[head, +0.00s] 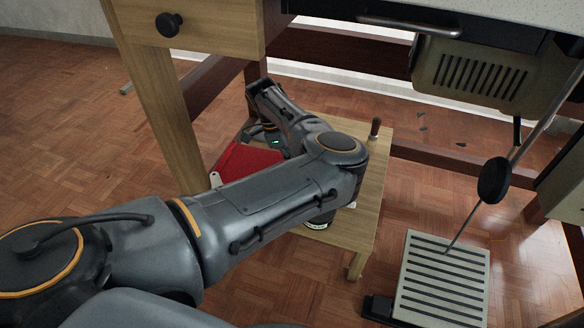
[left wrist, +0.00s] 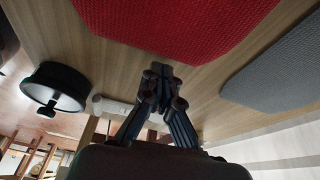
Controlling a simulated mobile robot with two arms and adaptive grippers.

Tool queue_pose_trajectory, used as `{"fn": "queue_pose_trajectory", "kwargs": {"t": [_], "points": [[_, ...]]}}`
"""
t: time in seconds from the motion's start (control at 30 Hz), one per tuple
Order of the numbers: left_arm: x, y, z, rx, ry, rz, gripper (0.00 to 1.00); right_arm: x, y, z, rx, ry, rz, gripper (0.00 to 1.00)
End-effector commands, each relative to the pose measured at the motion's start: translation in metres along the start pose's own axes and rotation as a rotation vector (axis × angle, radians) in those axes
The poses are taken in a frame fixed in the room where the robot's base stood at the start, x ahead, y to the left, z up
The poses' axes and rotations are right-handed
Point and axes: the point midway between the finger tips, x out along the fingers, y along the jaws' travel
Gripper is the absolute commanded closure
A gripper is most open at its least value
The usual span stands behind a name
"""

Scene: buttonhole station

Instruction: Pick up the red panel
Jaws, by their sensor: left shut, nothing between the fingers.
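The red panel (head: 247,162) lies on the low wooden stool (head: 371,190), on its left side, and my left arm hides part of it. In the left wrist view the red panel (left wrist: 165,25) fills the top, lying flat on the wood. My left gripper (left wrist: 163,72) is shut and empty, with its fingertips close to the red panel's near edge in the picture. I cannot tell whether they touch it. In the head view the fingertips are not clear behind my arm. My right gripper is not in view.
A grey panel (left wrist: 280,75) lies right of the red panel in the left wrist view. A black round object (left wrist: 55,82) stands left on the stool. A wooden-handled tool (head: 375,128) stands at the stool's back. A slatted pedal (head: 443,282) sits on the floor, right.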

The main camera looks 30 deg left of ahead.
Motion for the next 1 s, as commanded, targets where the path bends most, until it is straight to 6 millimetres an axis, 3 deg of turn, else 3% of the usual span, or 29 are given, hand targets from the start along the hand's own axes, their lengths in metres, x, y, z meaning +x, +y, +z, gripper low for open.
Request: {"fn": "queue_pose_trajectory", "kwargs": {"t": [0.43, 0.73, 1.0], "points": [[-0.004, 0.0, 0.005, 0.0, -0.001, 0.0, 1.0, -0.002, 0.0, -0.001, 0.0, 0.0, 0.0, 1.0], [-0.017, 0.0, 0.041, -0.001, 0.0, 0.0, 1.0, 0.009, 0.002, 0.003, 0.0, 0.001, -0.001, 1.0], [-0.015, 0.0, 0.042, 0.002, 0.0, 0.0, 1.0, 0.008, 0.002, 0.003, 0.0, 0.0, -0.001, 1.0]]}}
